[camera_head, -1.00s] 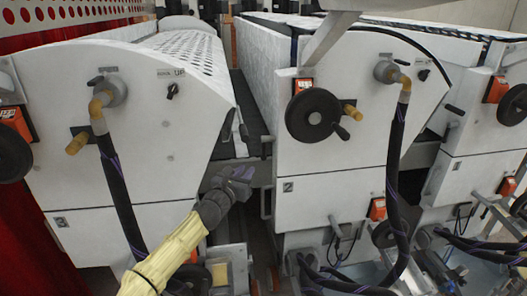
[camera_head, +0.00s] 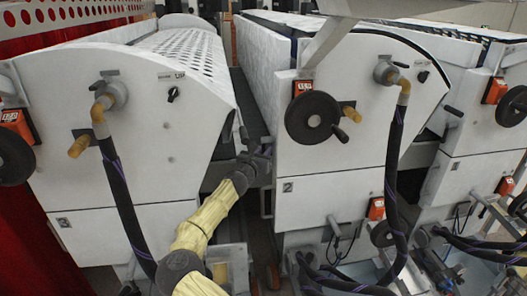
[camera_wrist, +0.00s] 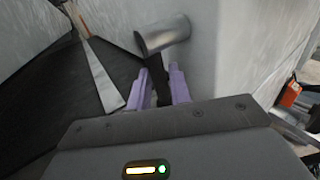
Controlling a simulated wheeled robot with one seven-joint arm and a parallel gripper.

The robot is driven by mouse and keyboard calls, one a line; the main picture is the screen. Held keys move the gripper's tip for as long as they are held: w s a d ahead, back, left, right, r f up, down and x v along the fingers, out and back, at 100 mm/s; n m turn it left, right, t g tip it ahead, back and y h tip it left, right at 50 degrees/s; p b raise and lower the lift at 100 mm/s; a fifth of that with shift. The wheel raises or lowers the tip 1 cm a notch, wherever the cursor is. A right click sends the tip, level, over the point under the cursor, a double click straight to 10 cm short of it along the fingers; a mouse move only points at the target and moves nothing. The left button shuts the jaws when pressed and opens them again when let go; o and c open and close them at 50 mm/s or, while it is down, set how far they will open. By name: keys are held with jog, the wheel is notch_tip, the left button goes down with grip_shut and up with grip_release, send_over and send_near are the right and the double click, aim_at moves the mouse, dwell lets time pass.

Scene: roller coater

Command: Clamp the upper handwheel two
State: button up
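The upper handwheel (camera_head: 313,117) of unit two is a black disc with a crank knob on the white front panel, above the "2" label (camera_head: 287,187). My gripper (camera_head: 257,156) is at the left edge of this panel, lower left of the handwheel. In the wrist view, its two purple fingers (camera_wrist: 163,82) stand apart. A short silver cylinder (camera_wrist: 162,35) is just beyond the fingertips, with a narrow black part (camera_wrist: 157,70) below it, between the fingers. This looks like a clamp lever. I cannot tell whether the fingers touch it. The handwheel is not seen in the wrist view.
The white left unit (camera_head: 150,140) and unit two leave a narrow dark gap around my gripper. A hose (camera_head: 393,170) hangs right of the handwheel. An orange counter (camera_head: 302,88) sits above the wheel. A lower handwheel (camera_head: 383,233) is below.

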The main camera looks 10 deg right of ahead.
grip_shut()
jog(key=shift+w+r, duration=0.1)
jog(key=shift+r, duration=0.05)
